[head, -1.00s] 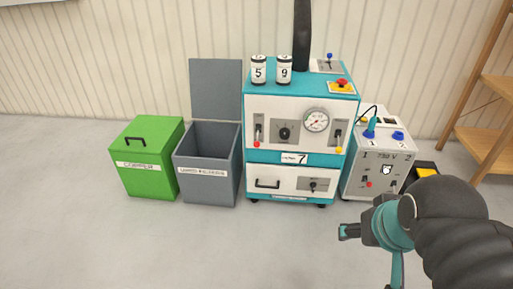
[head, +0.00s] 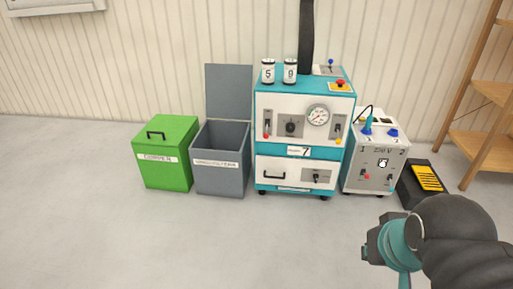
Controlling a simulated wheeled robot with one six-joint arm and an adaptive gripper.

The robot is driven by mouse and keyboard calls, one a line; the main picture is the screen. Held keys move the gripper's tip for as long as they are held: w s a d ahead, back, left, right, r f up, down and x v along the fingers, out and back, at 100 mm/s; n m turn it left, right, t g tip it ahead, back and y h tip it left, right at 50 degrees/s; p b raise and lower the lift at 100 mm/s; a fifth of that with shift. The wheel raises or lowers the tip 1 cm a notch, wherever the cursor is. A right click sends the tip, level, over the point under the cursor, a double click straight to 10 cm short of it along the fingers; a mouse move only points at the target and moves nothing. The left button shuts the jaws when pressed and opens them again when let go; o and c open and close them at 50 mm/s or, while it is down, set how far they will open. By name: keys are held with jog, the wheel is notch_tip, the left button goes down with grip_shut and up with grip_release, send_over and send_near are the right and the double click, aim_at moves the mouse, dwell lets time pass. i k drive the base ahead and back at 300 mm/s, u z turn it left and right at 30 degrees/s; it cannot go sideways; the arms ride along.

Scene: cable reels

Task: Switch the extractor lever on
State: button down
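The teal and white machine (head: 304,150) stands against the wall. A small blue-knobbed lever (head: 331,66) stands on a grey plate on its top, at the back right beside the black pipe (head: 306,35). I cannot read any label that says which lever is the extractor's. My gripper (head: 370,246) is at the lower right, in front of the machine and well apart from it. Its fingers are partly hidden, and I see nothing held.
Two jars (head: 279,71) and a red button (head: 340,84) are on the machine's top. A grey bin (head: 222,178) with its lid up and a green bin (head: 166,172) stand left. A grey power unit (head: 374,168) and a black-yellow case (head: 420,186) stand right. The floor in front is clear.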

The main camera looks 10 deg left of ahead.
aim_at(265, 136)
jog(key=u, duration=0.35)
jog(key=i, duration=1.05)
jog(key=z, duration=0.3)
